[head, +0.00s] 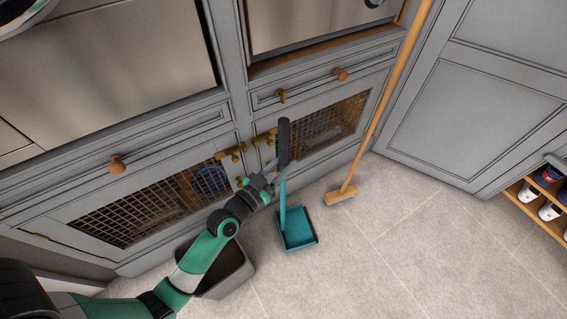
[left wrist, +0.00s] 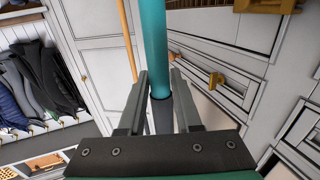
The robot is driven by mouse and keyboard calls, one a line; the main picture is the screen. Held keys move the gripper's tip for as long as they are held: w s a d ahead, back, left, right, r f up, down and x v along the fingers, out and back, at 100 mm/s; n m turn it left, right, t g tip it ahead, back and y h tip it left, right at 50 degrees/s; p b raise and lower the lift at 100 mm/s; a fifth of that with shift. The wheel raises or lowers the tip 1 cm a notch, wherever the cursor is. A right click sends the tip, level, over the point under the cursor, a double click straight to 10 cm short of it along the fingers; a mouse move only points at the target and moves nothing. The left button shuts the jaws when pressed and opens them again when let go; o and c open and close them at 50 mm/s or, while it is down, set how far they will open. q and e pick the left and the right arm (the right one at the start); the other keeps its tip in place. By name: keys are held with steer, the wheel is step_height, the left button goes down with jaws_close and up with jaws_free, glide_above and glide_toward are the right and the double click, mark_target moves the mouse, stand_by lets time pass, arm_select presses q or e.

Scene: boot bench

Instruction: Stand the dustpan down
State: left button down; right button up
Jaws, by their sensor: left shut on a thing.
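The dustpan (head: 297,230) is teal with a long teal handle and a dark grip at its top. Its pan is low, at or close to the tiled floor; I cannot tell if it touches. My left gripper (head: 272,182) is shut on the handle, above the pan. In the left wrist view the teal handle (left wrist: 153,45) runs upright between the two fingers of my left gripper (left wrist: 157,105), with a dark section at the jaws. My right gripper is not in view.
A broom (head: 342,194) leans upright to the right of the dustpan. A grey bin (head: 232,275) stands under my left arm. Grey cabinets with mesh doors (head: 325,125) line the back. A shoe rack (head: 540,205) is at the far right. Floor in front is clear.

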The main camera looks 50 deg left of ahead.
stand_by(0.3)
arm_select(q)
steer(key=c, duration=0.6)
jaws_free()
steer(key=shift+o, duration=0.4)
steer(key=shift+f, duration=0.1)
steer(key=shift+f, duration=0.1)
steer(key=b+v, duration=0.3)
steer(key=v, duration=0.8)
steer(key=shift+s, duration=0.3)
